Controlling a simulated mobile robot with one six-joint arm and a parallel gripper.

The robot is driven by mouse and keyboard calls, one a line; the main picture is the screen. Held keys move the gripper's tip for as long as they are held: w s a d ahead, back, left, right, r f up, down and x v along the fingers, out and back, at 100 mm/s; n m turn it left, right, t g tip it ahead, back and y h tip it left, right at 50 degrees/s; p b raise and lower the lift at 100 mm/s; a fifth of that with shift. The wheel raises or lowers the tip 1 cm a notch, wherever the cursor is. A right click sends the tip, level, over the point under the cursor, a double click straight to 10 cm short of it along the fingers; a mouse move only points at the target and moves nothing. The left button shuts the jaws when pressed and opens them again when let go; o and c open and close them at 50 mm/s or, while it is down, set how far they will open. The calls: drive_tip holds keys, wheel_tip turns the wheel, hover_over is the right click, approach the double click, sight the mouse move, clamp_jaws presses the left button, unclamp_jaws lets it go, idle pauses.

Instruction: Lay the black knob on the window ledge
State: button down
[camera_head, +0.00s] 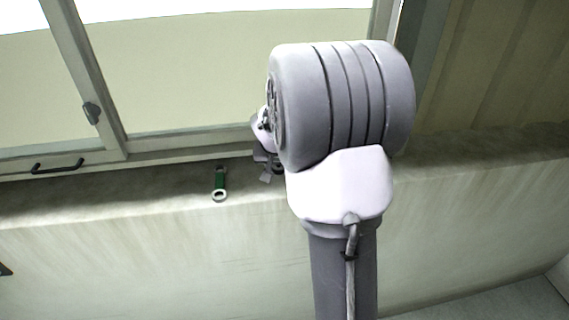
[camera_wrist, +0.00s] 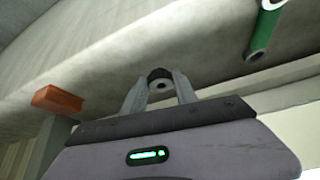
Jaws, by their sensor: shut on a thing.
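My gripper (camera_wrist: 160,92) is shut on the black knob (camera_wrist: 159,73), which shows between the fingertips in the wrist view as a small dark rounded piece with a pale round face below it. In the head view my gripper (camera_head: 266,171) is partly hidden behind my arm, and the knob (camera_head: 279,168) is a small dark spot beside the fingers. The window ledge (camera_head: 120,190) is a long, stained pale strip under the window. My gripper is over or at its back part, near the window frame. I cannot tell whether the knob touches the ledge.
An orange-red block (camera_wrist: 58,100) shows at the left of the wrist view. A window handle (camera_head: 57,168) is at far left. The ledge left of the tool is clear.

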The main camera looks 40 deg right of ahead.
drive_tip(key=d, duration=0.2)
drive_tip(key=shift+s+d+f, duration=0.15)
drive_tip(key=shift+d+f, duration=0.1)
drive_tip(key=shift+d, duration=0.1)
wheel_tip(320, 180, down, 3)
drive_tip(key=shift+f, duration=0.15)
drive_tip(key=shift+f, duration=0.1)
drive_tip(key=c, duration=0.9)
unclamp_jaws()
drive_tip(key=shift+c, duration=0.2)
